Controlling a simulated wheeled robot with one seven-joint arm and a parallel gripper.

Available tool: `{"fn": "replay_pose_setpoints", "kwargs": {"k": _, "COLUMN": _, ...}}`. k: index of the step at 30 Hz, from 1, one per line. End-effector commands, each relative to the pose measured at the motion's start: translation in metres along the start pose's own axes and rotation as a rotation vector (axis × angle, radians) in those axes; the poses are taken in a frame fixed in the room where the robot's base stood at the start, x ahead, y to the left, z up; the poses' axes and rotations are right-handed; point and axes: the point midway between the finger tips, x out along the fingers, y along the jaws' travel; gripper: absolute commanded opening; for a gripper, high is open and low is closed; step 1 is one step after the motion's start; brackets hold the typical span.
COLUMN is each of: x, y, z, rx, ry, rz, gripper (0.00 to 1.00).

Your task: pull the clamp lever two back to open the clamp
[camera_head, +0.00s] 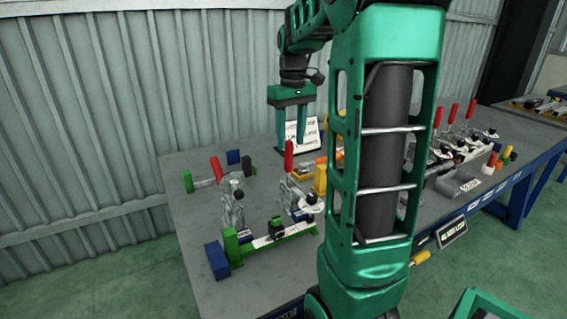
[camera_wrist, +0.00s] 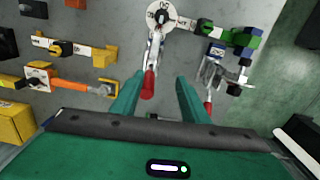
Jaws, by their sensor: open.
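A red-handled clamp lever (camera_head: 289,158) stands upright on the bench just below my gripper (camera_head: 291,142). In the wrist view its red handle (camera_wrist: 148,84) lies between the two green fingers of my gripper (camera_wrist: 158,80), closer to the left finger. The fingers are open and I see no grip on the handle. The clamp's metal linkage runs up to a round white disc (camera_wrist: 162,15). A second red-handled clamp (camera_head: 217,168) stands to the left in the head view; its handle (camera_wrist: 208,107) is beyond the right finger in the wrist view. I cannot read which clamp is number two.
A green bar fixture (camera_head: 285,239) with a blue block (camera_head: 217,260) lies at the bench's front left. More red levers (camera_head: 453,113) and a grey bin (camera_head: 458,185) are at the right. A corrugated wall (camera_head: 100,110) stands behind. My arm hides the bench's middle.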

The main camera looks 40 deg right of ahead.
Motion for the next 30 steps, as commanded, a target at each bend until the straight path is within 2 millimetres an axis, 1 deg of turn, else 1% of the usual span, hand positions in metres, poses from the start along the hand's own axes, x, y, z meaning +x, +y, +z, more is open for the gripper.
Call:
{"fn": "replay_pose_setpoints", "kwargs": {"k": 1, "x": -0.002, "y": 0.007, "z": -0.012, "rx": -0.016, "ry": -0.001, "rz": 0.003, "gripper": 0.41}}
{"fn": "replay_pose_setpoints", "kwargs": {"k": 3, "x": -0.004, "y": 0.013, "z": -0.024, "rx": -0.044, "ry": -0.002, "rz": 0.006, "gripper": 0.41}}
{"fn": "replay_pose_setpoints", "kwargs": {"k": 6, "x": -0.005, "y": 0.017, "z": -0.035, "rx": -0.066, "ry": -0.003, "rz": 0.007, "gripper": 0.41}}
{"fn": "replay_pose_setpoints", "kwargs": {"k": 11, "x": 0.001, "y": 0.018, "z": -0.040, "rx": -0.081, "ry": -0.005, "rz": 0.007, "gripper": 0.41}}
{"fn": "replay_pose_setpoints", "kwargs": {"k": 14, "x": 0.012, "y": 0.018, "z": -0.039, "rx": -0.081, "ry": -0.006, "rz": 0.007, "gripper": 0.41}}
{"fn": "replay_pose_setpoints", "kwargs": {"k": 24, "x": 0.071, "y": 0.017, "z": -0.039, "rx": -0.081, "ry": -0.006, "rz": 0.007, "gripper": 0.41}}
{"fn": "replay_pose_setpoints", "kwargs": {"k": 30, "x": 0.094, "y": 0.017, "z": -0.039, "rx": -0.081, "ry": -0.005, "rz": 0.007, "gripper": 0.41}}
